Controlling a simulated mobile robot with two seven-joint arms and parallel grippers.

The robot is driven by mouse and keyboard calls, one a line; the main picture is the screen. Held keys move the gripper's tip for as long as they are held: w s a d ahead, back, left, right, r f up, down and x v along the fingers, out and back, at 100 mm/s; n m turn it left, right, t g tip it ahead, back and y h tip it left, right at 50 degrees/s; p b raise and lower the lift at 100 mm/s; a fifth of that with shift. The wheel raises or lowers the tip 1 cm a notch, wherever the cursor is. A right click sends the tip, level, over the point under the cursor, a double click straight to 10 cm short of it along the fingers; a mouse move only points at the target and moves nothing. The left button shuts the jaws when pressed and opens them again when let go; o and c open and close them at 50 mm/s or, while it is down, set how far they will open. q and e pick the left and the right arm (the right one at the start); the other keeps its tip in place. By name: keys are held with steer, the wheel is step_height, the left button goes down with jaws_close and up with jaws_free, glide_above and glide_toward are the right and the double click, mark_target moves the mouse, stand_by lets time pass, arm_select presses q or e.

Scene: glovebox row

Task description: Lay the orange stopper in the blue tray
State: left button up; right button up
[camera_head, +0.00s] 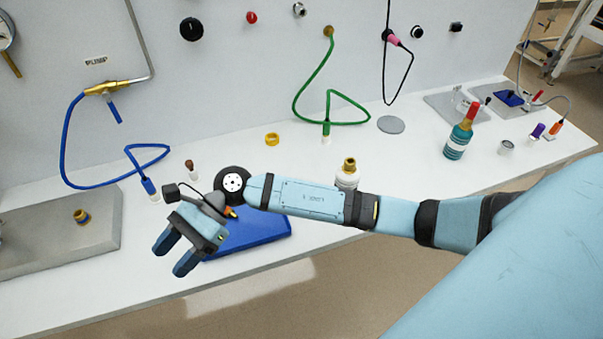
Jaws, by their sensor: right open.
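The blue tray (262,230) lies on the white bench near its front edge, partly hidden by my right arm and gripper. A small orange piece (231,212), which may be the orange stopper, shows just behind my right gripper at the tray's left part. It is mostly hidden, and I cannot tell whether it rests in the tray. My right gripper (172,257) is open, with nothing seen between its fingers. Its fingers point down and left, to the left of the tray, near the bench's front edge. My left gripper is not in view.
A grey plate (60,242) with a brass fitting (81,216) is at the left. A white bottle (348,172) stands behind my right arm. A teal bottle (460,136) stands at the right. Blue and green hoses (330,92) lie at the back. A yellow ring (272,139) lies mid-bench.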

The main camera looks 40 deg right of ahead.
steer(key=d+f+n+t+h, duration=0.15)
steer(key=d+n+t, duration=0.25)
steer(key=n+t, duration=1)
steer(key=d+f+n+t+h, duration=0.1)
steer(key=d+f+n+t, duration=0.35)
steer(key=n, duration=1.75)
steer(key=s+d+f+m+g+h, duration=0.3)
steer(key=s+d+f+m+h, duration=0.5)
steer(key=s+d+f+m, duration=0.3)
step_height(320, 180, down, 5)
steer(key=s+m, duration=0.1)
steer(key=m, duration=0.6)
steer(key=shift+s+r+g, duration=0.15)
steer(key=shift+r+g, duration=0.05)
steer(key=shift+g, duration=0.15)
